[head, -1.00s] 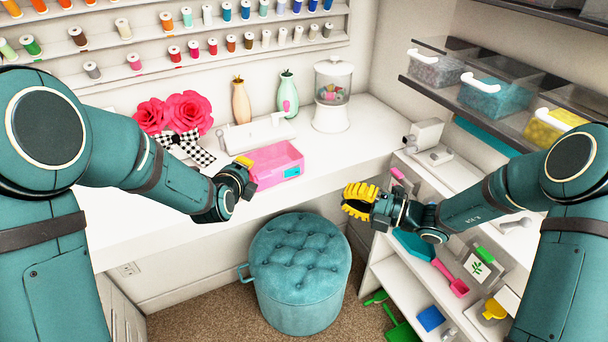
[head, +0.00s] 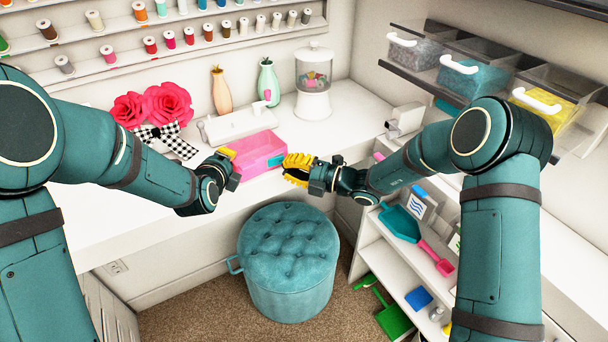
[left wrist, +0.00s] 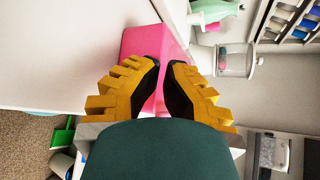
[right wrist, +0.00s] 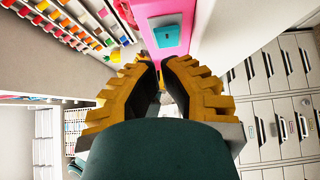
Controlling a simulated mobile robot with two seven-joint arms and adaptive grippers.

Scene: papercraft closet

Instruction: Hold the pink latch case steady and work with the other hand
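The pink latch case (head: 258,148) sits on the white desk, with a teal latch (head: 275,161) on its front. My left gripper (head: 228,154) is at its left end. In the left wrist view the case (left wrist: 150,42) shows behind and between the left fingers (left wrist: 165,65); whether they clamp it is hidden. My right gripper (head: 288,168) is just off the case's right end, pointing left. In the right wrist view a narrow empty gap shows between the right fingers (right wrist: 161,66). The case and latch (right wrist: 172,36) lie beyond the fingertips, apparently not touched.
Red flowers (head: 165,105) with a checkered bow (head: 160,138), a white machine (head: 235,123), vases and a candy jar (head: 313,88) stand behind the case. A teal stool (head: 288,260) is below the desk. Shelves with scoops (head: 400,222) lie right.

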